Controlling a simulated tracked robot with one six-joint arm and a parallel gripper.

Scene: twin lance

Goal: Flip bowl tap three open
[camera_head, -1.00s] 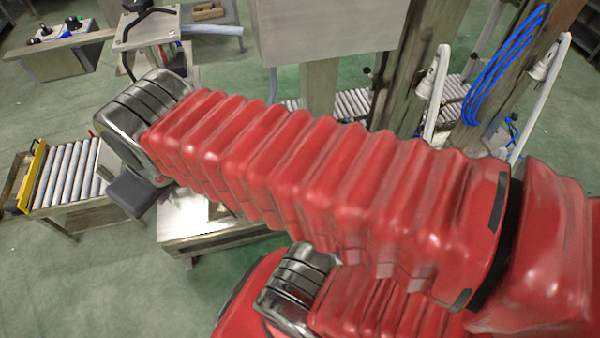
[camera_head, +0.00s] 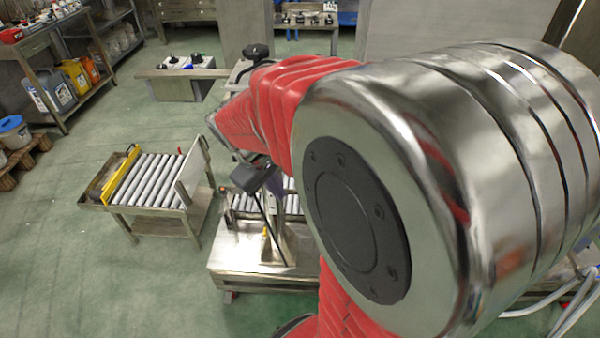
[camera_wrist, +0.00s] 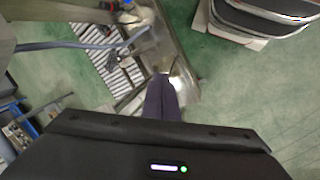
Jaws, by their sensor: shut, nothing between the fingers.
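No bowl tap can be made out for certain in either view. My gripper (camera_wrist: 162,80) shows in the wrist view as dark fingers pressed together, with nothing between them. Its tips appear over a steel surface beside a roller strip (camera_wrist: 115,68); the height above it cannot be judged. In the head view my arm fills the middle and right and hides much behind it. The wrist end hangs above a steel table (camera_head: 240,255) with rollers. A small console with dark and green knobs (camera_head: 185,64) stands beyond; whether these are taps cannot be told.
A roller conveyor (camera_head: 150,180) with a yellow bar stands at left. Shelves with canisters (camera_head: 60,85) and a blue-lidded bucket (camera_head: 12,130) line the far left. A bench with small fittings (camera_head: 305,18) is at the back. Green floor between them is clear.

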